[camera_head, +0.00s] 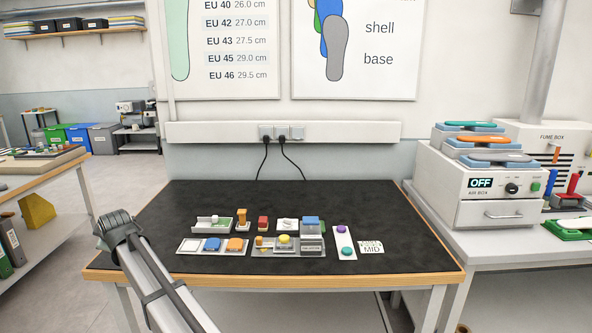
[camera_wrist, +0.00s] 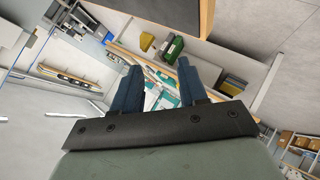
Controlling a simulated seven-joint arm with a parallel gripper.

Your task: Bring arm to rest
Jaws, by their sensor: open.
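My gripper (camera_wrist: 159,75) shows in the wrist view with two blue fingers apart and nothing between them. It points away from the black worktable, toward a tilted view of the room with shelving and binders. In the head view my arm rises from the bottom edge at the left side of the table, and its grey joint is over the table's left edge. My gripper's fingers cannot be made out there. The black worktable (camera_head: 215,295) holds small trays and coloured parts, apart from my arm.
A white tray with coloured pads (camera_head: 212,252) and a purple-and-green button panel (camera_head: 345,265) lie on the table. A wooden-edged bench (camera_head: 70,160) is at the left. The table's front right is clear.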

